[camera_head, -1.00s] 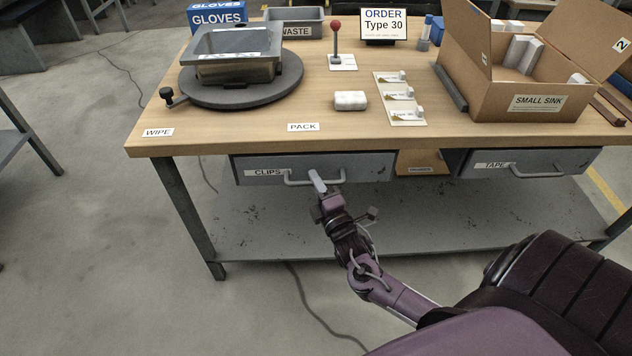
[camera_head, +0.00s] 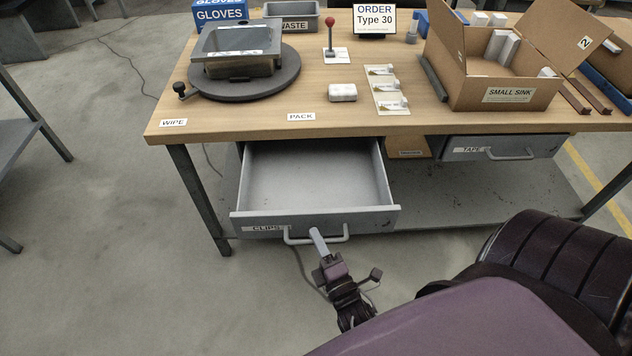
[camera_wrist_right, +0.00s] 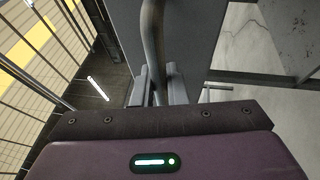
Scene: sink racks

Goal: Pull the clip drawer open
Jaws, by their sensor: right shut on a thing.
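The grey clip drawer (camera_head: 312,180), labelled CLIPS, stands pulled well out from under the table, and its inside looks empty. Its bar handle (camera_head: 300,238) runs along the lower front. My right gripper (camera_head: 318,237) is shut on the handle near its right half. In the right wrist view the handle (camera_wrist_right: 153,45) runs up between the two fingers (camera_wrist_right: 158,88). My left gripper is not in view.
The wooden table (camera_head: 240,115) holds a turntable (camera_head: 245,90) with a grey sink, a white bundle (camera_head: 342,92), cards and an open SMALL SINK box (camera_head: 510,95). The TAPE drawer (camera_head: 500,147) is closed. A grey lower shelf (camera_head: 480,195) lies beneath.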

